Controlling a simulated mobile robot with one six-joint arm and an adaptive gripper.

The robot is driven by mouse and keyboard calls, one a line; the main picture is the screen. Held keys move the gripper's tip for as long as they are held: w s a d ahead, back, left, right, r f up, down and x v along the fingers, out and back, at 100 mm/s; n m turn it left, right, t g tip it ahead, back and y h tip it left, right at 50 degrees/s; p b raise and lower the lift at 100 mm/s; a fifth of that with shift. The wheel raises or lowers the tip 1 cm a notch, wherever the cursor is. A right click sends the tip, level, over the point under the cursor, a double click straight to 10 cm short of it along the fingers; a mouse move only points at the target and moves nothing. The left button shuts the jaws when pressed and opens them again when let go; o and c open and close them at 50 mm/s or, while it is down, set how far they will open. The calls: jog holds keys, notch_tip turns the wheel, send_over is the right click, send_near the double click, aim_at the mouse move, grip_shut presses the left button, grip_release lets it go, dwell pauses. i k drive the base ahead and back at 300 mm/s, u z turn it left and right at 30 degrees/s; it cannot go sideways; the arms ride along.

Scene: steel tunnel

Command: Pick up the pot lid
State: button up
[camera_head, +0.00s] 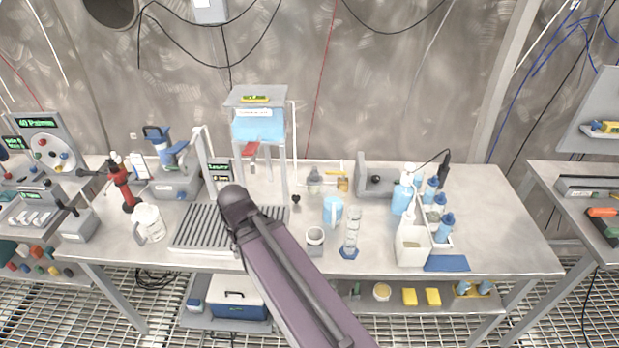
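I cannot make out a pot lid for certain in the head view. A small round pale item (382,292) lies on the shelf under the bench, but it is too small to identify. A small white pot or cup (315,241) with a dark inside stands open near the front middle of the bench. My purple arm rises from the bottom middle and ends in view at a dark joint in front of a ribbed grey tray (190,229). My gripper does not show. The arm hides part of the tray and bench.
A glass jug (149,224) stands left of the tray.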

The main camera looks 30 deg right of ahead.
aim_at(315, 179)
jog(key=u, duration=0.1)
jog(key=k, duration=1.45)
jog(key=z, duration=0.65)
jog(key=i, duration=1)
